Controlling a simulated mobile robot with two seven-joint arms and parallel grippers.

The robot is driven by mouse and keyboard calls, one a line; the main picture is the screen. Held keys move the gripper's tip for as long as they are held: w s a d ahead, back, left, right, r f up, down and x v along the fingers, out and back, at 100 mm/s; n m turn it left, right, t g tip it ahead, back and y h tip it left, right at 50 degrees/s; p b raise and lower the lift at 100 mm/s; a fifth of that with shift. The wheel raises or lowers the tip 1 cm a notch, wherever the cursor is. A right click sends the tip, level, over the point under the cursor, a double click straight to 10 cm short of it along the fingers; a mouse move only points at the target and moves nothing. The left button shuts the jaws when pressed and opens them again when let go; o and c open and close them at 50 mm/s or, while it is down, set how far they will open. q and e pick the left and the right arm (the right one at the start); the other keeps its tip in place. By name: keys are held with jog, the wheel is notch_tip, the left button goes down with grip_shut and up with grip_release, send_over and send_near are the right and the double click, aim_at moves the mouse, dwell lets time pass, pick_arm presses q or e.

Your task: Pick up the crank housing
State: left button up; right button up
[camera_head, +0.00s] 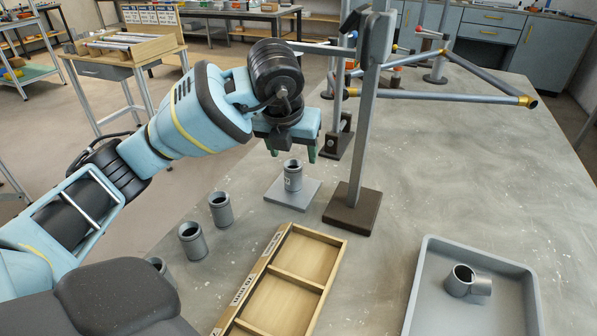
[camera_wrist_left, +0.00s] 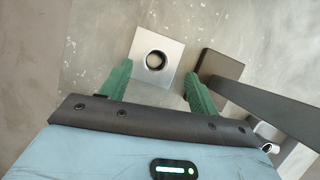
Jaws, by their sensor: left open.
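A short grey hollow cylinder (camera_head: 293,177), which looks like the crank housing, stands upright on a square grey plate (camera_head: 310,190) on the table. In the left wrist view its round open top (camera_wrist_left: 155,60) shows on the plate (camera_wrist_left: 174,50). My left gripper (camera_head: 292,154) is above the cylinder, with its green fingers pointing down. In the left wrist view the gripper (camera_wrist_left: 157,76) is open and empty, with the cylinder's top showing between the finger directions. My right gripper is in neither view.
A dark-based upright post (camera_head: 352,208) stands close right of the plate, carrying frame tubes (camera_head: 440,97). Several similar grey cylinders (camera_head: 220,209) stand to the left. A wooden divided tray (camera_head: 337,238) lies in front. A grey tray (camera_head: 420,285) holds a branched fitting (camera_head: 461,280).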

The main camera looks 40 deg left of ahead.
aim_at(294, 163)
pick_arm(q)
jog(key=shift+a+x, duration=0.2)
jog(key=shift+x, duration=3.7)
jog(key=shift+s, duration=0.2)
jog(key=c, duration=1.2)
jog(key=shift+r, duration=0.1)
jog(key=shift+r, duration=0.6)
notch_tip(294, 163, up, 2)
jog(key=shift+r, duration=0.2)
jog(key=s+d, duration=0.2)
jog(key=s, duration=0.3)
jog(key=s+d, duration=0.2)
jog(key=s, duration=0.4)
jog(key=s+d, duration=0.2)
jog(key=s, duration=0.4)
jog(key=shift+d+f+b, duration=0.15)
jog(key=shift+d+b, duration=0.1)
jog(key=shift+b, duration=0.05)
